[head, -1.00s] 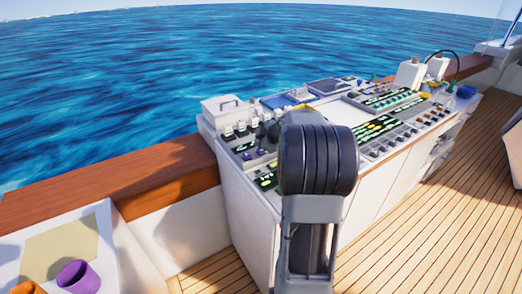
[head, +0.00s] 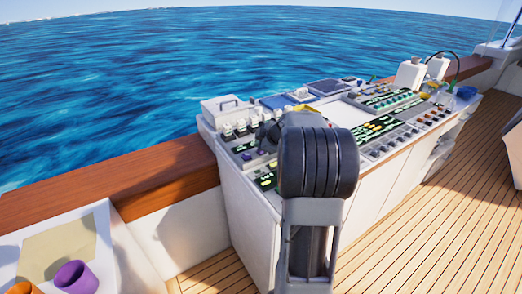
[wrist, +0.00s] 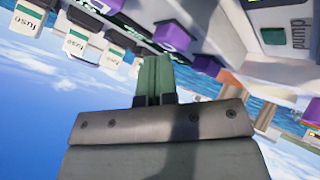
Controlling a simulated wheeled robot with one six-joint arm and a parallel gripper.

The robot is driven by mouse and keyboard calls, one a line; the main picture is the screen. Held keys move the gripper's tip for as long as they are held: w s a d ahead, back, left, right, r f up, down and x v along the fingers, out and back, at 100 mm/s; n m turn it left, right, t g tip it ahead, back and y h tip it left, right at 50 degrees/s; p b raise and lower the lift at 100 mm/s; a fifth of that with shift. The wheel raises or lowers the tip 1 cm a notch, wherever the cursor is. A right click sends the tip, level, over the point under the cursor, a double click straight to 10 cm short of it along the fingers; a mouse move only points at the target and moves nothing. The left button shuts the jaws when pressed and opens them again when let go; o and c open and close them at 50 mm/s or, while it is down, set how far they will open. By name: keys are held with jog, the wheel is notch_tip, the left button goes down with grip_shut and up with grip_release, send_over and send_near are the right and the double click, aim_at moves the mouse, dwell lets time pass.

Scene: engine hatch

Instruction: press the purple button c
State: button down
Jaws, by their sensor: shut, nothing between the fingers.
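In the wrist view, which shows the panel upside down, a purple button with a light letter that looks like a C (wrist: 173,37) sits just beyond my fingertips. My gripper (wrist: 156,64) is shut and empty, its greenish fingers together and pointing at the panel beside this button. I cannot tell whether they touch it. Other purple pieces (wrist: 208,66) show to the right and at the top left. In the head view, small purple spots show on the left part of the console (head: 247,157). My arm hides part of the panel and my fingertips there.
White fuse switches (wrist: 75,40) stand left of the fingers in the wrist view. A green button (wrist: 273,36) marked pump is at the upper right. In the head view a purple cup (head: 76,276) stands at the lower left. Wooden deck (head: 420,230) lies open at right.

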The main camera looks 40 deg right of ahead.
jog(key=shift+f+b, duration=0.55)
jog(key=shift+b, duration=0.2)
dwell(0.5)
jog(key=shift+r, duration=0.15)
jog(key=shift+r+p, duration=0.4)
jog(key=shift+r, duration=0.7)
jog(key=shift+r, duration=0.1)
jog(key=shift+r+p, duration=0.85)
jog(key=shift+r, duration=1.55)
notch_tip(320, 180, up, 7)
jog(key=p, duration=0.2)
